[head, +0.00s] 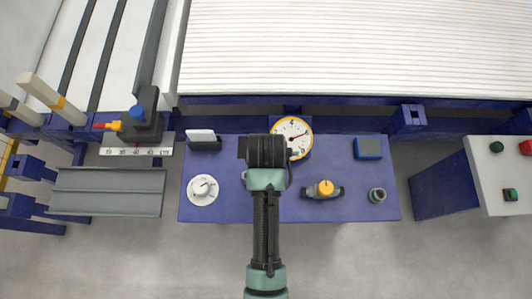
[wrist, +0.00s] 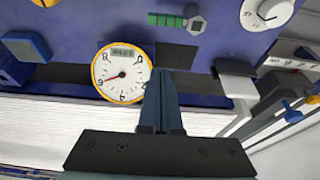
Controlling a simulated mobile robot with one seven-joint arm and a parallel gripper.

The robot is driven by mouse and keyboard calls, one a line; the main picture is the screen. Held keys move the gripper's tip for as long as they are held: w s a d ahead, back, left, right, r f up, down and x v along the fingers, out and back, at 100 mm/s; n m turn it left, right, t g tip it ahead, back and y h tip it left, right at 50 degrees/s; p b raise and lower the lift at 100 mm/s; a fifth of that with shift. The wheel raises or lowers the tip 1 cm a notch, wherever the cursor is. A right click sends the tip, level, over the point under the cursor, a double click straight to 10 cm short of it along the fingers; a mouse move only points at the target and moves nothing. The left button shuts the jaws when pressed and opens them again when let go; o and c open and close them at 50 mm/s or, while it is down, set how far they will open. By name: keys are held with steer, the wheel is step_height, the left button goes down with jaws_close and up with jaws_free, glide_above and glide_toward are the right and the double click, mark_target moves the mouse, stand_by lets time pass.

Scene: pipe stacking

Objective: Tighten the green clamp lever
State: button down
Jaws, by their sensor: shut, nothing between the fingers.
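The green clamp lever (wrist: 165,19) shows at the top of the wrist view. It is a ribbed green handle lying beside a grey hexagonal head (wrist: 197,24) on the blue panel. In the head view my arm hides most of that spot. My gripper (wrist: 172,72) is shut and empty, its fingers together. In the head view my dark wrist (head: 265,151) is over the panel's middle, and the fingers cannot be made out clearly.
The yellow-rimmed gauge (head: 292,138) is close to my wrist. The blue panel (head: 232,212) also bears a white dial (head: 203,190), a yellow-knobbed valve (head: 325,188), a grey-green round fitting (head: 377,195) and a blue box (head: 368,147). A button box (head: 500,165) stands at right.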

steer(key=shift+f, duration=0.1)
steer(key=b+x, duration=0.4)
steer(key=x, duration=0.6)
steer(key=shift+f, duration=0.1)
steer(key=s, duration=0.3)
steer(key=shift+r+p, duration=0.25)
steer(key=shift+p, duration=0.15)
steer(key=shift+s, duration=0.5)
